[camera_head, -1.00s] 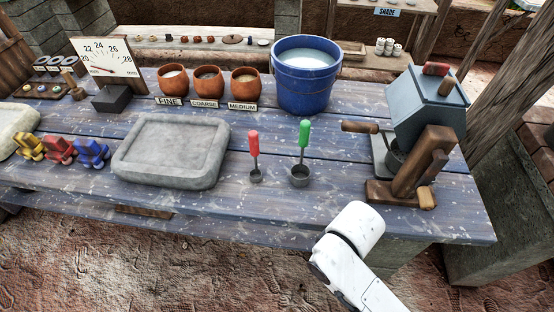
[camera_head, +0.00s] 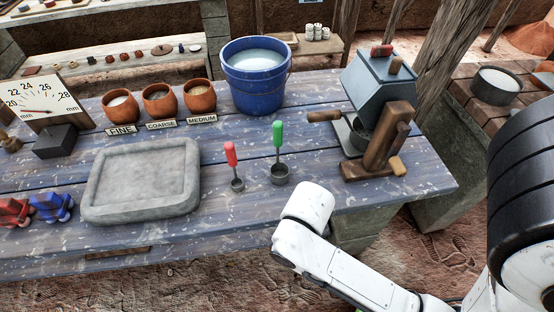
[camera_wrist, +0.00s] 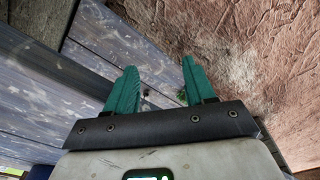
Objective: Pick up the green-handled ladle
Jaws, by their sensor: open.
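The green-handled ladle (camera_head: 278,150) stands upright on the blue-grey plank table (camera_head: 330,215), its grey cup at the bottom and its green handle on top. A red-handled ladle (camera_head: 233,165) stands just left of it, apart from it. My gripper (camera_wrist: 157,76) shows in the wrist view with its two teal fingers spread and nothing clearly held. Small dark and green bits show between the fingers, too small to tell. In the head view my white arm reaches in front of the table, and the gripper itself cannot be made out.
A grey stone tray (camera_head: 145,180) lies left of the ladles. A blue bucket (camera_head: 256,78) of pale liquid and several clay pots (camera_head: 159,100) stand behind. A grey-and-wood device (camera_head: 380,105) with a side handle (camera_head: 323,116) stands to the right. Bare table lies around the ladles.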

